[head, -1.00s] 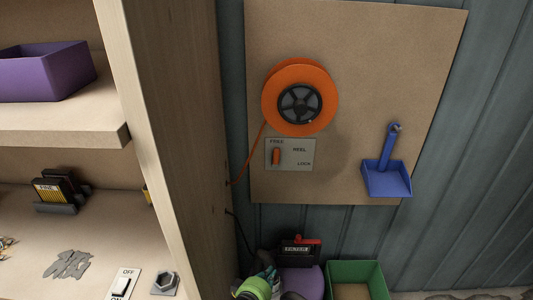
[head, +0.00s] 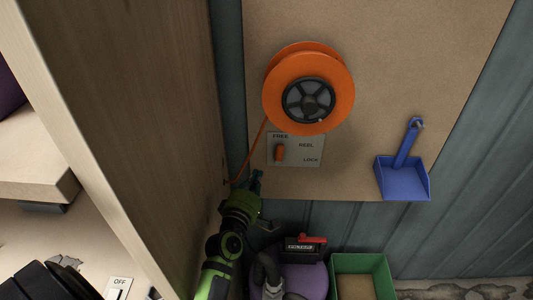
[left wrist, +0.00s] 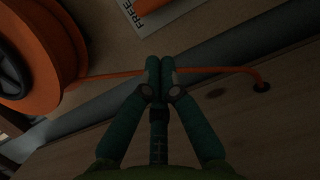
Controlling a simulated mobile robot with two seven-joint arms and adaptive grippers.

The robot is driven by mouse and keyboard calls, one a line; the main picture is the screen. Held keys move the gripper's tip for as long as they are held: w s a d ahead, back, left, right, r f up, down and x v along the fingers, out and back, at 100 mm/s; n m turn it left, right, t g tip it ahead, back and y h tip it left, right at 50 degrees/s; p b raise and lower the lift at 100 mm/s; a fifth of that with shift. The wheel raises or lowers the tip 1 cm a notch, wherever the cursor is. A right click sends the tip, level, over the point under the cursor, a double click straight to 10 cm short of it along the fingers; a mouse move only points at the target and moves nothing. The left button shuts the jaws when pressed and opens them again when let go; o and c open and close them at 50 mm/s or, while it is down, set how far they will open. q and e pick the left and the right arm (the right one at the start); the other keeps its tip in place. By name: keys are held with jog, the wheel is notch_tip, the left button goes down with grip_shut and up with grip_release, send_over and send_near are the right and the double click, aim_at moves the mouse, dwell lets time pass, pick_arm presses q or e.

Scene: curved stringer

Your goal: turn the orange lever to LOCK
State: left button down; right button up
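The orange lever (head: 280,153) stands upright on a grey plate (head: 311,146) below the orange reel (head: 332,92) in the head view. FREE is printed above the lever, REEL and LOCK to its right; the lever points up toward FREE. My left gripper (head: 257,180) is just below and left of the plate, apart from the lever. In the left wrist view its fingers (left wrist: 160,68) are together. The plate's FREE corner (left wrist: 145,12) shows at the top. My right gripper is not in view.
A wooden shelf side (head: 130,90) stands close left of my left arm. A blue dustpan (head: 403,177) hangs right on the board. Below are a red-handled black device (head: 301,246), a purple object (head: 305,275) and a green bin (head: 361,265).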

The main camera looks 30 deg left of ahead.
aim_at(279, 153)
pick_arm(q)
jog(key=b+x, duration=0.3)
jog(key=x, duration=0.7)
jog(key=shift+w+b, duration=0.1)
jog(key=shift+b, duration=0.25)
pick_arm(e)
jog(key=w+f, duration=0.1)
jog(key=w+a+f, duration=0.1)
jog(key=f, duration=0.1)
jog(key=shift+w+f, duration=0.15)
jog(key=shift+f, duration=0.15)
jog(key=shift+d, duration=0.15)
pick_arm(q)
jog(key=shift+a, duration=0.1)
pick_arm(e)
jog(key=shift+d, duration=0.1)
